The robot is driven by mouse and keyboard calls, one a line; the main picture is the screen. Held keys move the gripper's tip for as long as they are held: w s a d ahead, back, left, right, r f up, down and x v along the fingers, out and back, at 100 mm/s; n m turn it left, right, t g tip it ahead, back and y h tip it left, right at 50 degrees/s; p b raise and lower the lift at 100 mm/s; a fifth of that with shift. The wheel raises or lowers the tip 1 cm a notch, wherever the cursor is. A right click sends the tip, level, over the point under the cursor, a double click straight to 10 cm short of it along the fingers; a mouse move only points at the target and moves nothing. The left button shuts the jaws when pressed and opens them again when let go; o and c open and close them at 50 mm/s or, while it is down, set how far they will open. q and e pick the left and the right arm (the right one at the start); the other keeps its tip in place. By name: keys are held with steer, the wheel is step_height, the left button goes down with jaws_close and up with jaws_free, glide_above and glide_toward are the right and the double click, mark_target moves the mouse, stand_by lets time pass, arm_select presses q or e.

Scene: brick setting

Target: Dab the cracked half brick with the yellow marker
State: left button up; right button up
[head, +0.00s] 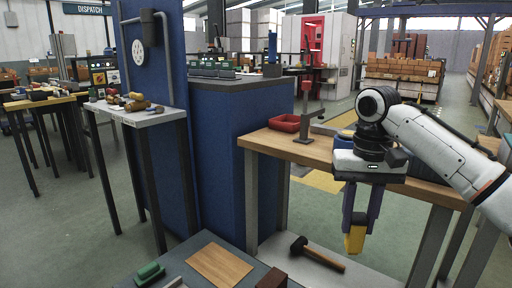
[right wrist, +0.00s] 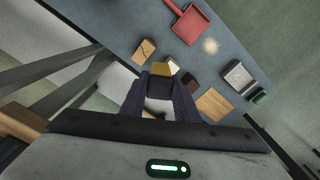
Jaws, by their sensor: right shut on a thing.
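My right gripper (head: 357,222) points down and is shut on the yellow marker (head: 355,240), whose yellow end sticks out below the fingers. In the right wrist view the marker (right wrist: 161,68) sits between the fingertips, partly dark and partly yellow. A tan half brick (right wrist: 144,51) with a dark line like a crack lies on the grey-blue table (right wrist: 120,22), just beyond and left of the marker. The marker looks apart from it. The half brick is outside the head view. My left gripper is not in view.
The table also holds a red dustpan (right wrist: 188,24), a dark red brick (right wrist: 188,79), a tan board (right wrist: 213,102), a grey tray-like thing (right wrist: 237,77) and a green-topped block (head: 150,272). A hammer (head: 316,254) lies on a low pale surface. A wooden bench (head: 290,146) stands behind.

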steer(key=s+f+n, duration=0.1)
steer(key=s+f, duration=0.3)
steer(key=s, duration=0.3)
steer(key=s+a+f+b, duration=0.1)
steer(key=s+f, duration=0.4)
steer(key=s, duration=0.2)
steer(key=shift+a+f+n, duration=0.15)
steer(key=shift+n, duration=0.25)
